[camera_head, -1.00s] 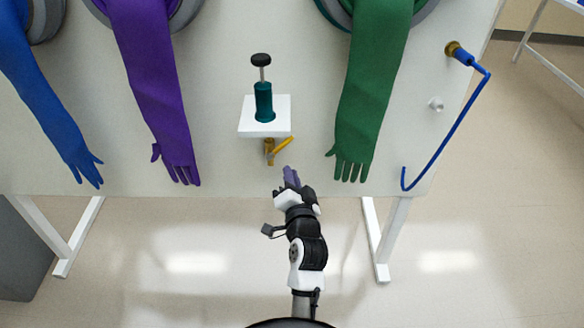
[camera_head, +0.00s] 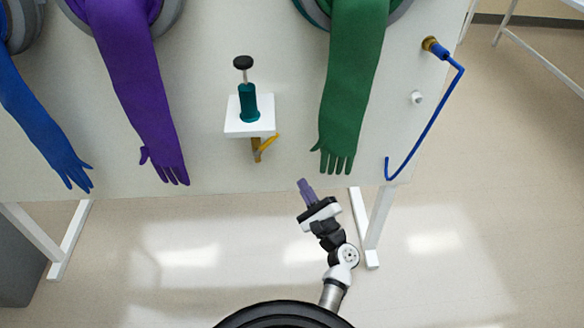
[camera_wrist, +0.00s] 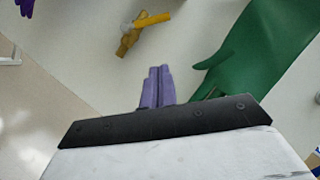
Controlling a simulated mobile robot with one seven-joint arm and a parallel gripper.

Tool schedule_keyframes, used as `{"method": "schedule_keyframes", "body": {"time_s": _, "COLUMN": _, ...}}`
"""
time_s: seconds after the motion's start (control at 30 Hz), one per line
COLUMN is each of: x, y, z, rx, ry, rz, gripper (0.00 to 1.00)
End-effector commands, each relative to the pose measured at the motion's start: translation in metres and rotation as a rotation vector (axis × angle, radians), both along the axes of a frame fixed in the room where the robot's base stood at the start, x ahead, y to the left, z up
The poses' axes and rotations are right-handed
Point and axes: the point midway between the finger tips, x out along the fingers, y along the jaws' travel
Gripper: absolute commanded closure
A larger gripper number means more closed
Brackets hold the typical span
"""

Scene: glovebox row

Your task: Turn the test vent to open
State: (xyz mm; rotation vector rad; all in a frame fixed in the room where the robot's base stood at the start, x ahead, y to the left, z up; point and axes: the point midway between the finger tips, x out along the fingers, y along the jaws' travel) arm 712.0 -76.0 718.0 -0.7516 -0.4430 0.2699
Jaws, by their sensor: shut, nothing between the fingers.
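The test vent (camera_head: 257,153) is a small brass fitting with a yellow lever (camera_head: 268,142), under the white shelf on the panel. In the head view the lever slants up to the right. In the wrist view the brass body (camera_wrist: 128,38) and yellow lever (camera_wrist: 153,19) show above the fingertips, a little to the left. My gripper (camera_head: 305,184) has purple fingers, is shut and empty, and is below and to the right of the vent, apart from it. The fingers also show in the wrist view (camera_wrist: 157,82), side by side.
A white shelf (camera_head: 238,129) carries a teal pump with a black knob (camera_head: 246,100) just above the vent. A purple glove (camera_head: 140,90) hangs to the left and a green glove (camera_head: 345,100) to the right. A blue hose (camera_head: 437,108) hangs at the far right.

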Motion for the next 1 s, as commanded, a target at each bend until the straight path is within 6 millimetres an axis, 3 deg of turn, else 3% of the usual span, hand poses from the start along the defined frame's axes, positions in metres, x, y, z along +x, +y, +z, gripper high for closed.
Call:
{"method": "schedule_keyframes", "body": {"time_s": 0.47, "x": 0.083, "y": 0.038, "z": 0.032, "rx": -0.003, "ry": 0.000, "rz": 0.003, "gripper": 1.00}}
{"method": "schedule_keyframes", "body": {"time_s": 0.7, "x": 0.089, "y": 0.060, "z": 0.052, "rx": -0.004, "ry": 0.000, "rz": 0.002, "gripper": 1.00}}
{"method": "schedule_keyframes", "body": {"time_s": 1.0, "x": 0.091, "y": 0.065, "z": 0.053, "rx": -0.005, "ry": 0.000, "rz": -0.001, "gripper": 1.00}}
